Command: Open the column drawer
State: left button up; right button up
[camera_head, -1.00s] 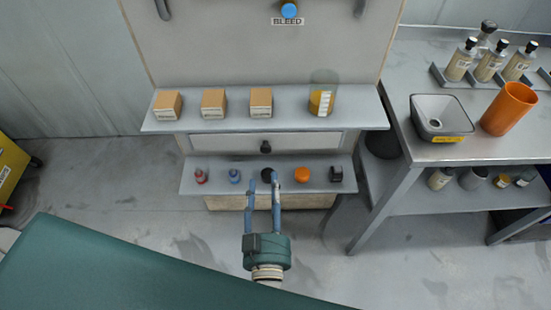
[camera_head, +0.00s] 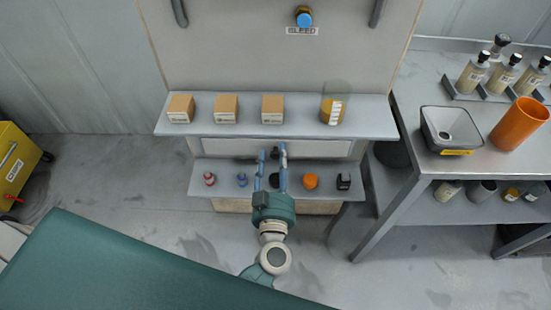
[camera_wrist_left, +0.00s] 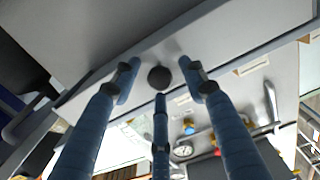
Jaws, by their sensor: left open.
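The column drawer (camera_head: 325,147) is a shallow pale front under the upper grey shelf, and it looks shut. Its round dark knob (camera_wrist_left: 159,77) shows clearly in the left wrist view, near the middle of the drawer front. My left gripper (camera_head: 272,152) is open, with its blue fingers pointing at the drawer. In the left wrist view its fingertips (camera_wrist_left: 158,72) spread around the knob, with a gap on each side. In the head view the fingers partly hide the knob. I cannot tell how far the fingertips are from the drawer front. My right gripper is not in view.
The upper shelf (camera_head: 365,125) holds several small boxes and an amber beaker (camera_head: 333,104) above the drawer. The lower shelf (camera_head: 220,170) holds several small items beneath it, close to my fingers. A metal bench (camera_head: 400,205) stands at the right.

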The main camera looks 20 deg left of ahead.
pick_arm(q)
grip_shut()
jog(key=p+v, duration=0.3)
jog(key=v, duration=1)
jog(key=shift+s+p, duration=0.3)
jog(key=shift+s, duration=0.05)
jog(key=shift+d, duration=0.1)
